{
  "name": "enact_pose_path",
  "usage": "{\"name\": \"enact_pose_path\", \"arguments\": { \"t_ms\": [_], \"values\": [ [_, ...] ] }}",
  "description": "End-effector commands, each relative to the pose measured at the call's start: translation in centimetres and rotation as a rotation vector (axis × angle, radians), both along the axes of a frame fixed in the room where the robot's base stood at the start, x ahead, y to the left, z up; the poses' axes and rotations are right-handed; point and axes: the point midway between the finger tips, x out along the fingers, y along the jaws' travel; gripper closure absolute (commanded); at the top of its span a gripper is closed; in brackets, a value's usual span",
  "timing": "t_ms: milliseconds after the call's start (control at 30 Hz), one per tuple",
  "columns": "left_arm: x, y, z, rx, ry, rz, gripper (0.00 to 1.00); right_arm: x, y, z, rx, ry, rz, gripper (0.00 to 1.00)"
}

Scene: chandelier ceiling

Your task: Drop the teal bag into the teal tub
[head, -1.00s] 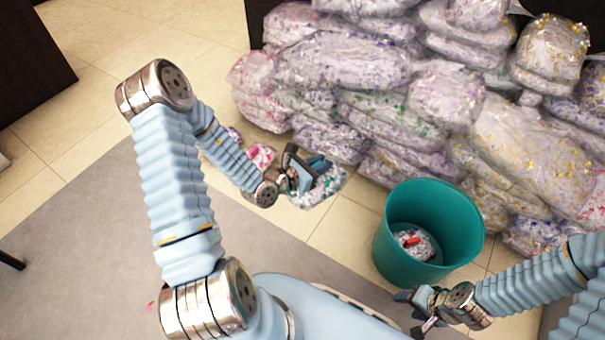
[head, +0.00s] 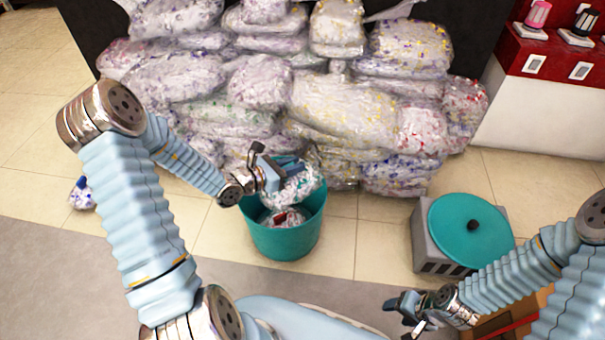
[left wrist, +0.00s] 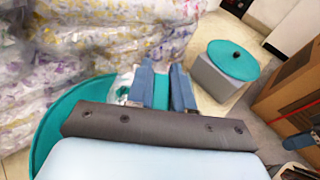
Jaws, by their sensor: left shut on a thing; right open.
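The teal bag (head: 300,187), a clear bag with teal specks, is in my left gripper (head: 284,172), which is shut on it. In the head view, the bag appears over the upper right part of the teal tub's opening. The teal tub (head: 285,242) stands upright on the tiles, with another bag showing red (head: 281,217) inside it. In the left wrist view, part of the teal bag (left wrist: 125,84) shows beside the fingers, and the tub's rim (left wrist: 48,130) curves at left. My right gripper (head: 405,308) is open and empty at lower right.
Large clear bags (head: 340,110) are piled behind the tub. A grey box with a round teal top (head: 465,225) stands to the right. A cardboard box (head: 525,325) is at lower right. A small bag (head: 82,194) lies on the floor at left.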

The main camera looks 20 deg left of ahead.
Motion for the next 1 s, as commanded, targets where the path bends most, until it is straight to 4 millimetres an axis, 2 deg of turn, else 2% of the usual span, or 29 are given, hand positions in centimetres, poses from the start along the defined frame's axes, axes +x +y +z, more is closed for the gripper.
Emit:
{"name": "enact_pose_path", "arguments": {
  "t_ms": [33,133,333,567,833,1000],
  "values": [
    [0.4,1.3,0.4,0.005,0.001,0.002,1.00,0.0,0.0,0.7,0.000,-0.001,0.002,0.42],
    [1.1,3.2,0.3,0.012,0.007,-0.006,1.00,0.0,0.0,1.2,-0.001,-0.002,0.001,0.42],
    [1.6,5.6,0.0,0.026,0.019,-0.015,1.00,0.0,-0.1,1.6,-0.004,-0.003,0.000,0.42],
    [1.7,5.8,-1.8,0.027,0.023,-0.017,1.00,0.0,0.0,0.3,-0.001,-0.002,0.000,0.42],
    [1.7,5.8,-5.2,0.027,0.022,-0.016,1.00,-0.1,0.2,-2.2,0.005,0.003,0.005,0.42],
    [1.7,5.8,-6.1,0.028,0.022,-0.016,1.00,-0.1,0.3,-2.8,0.008,0.005,0.006,0.42]
  ]
}}
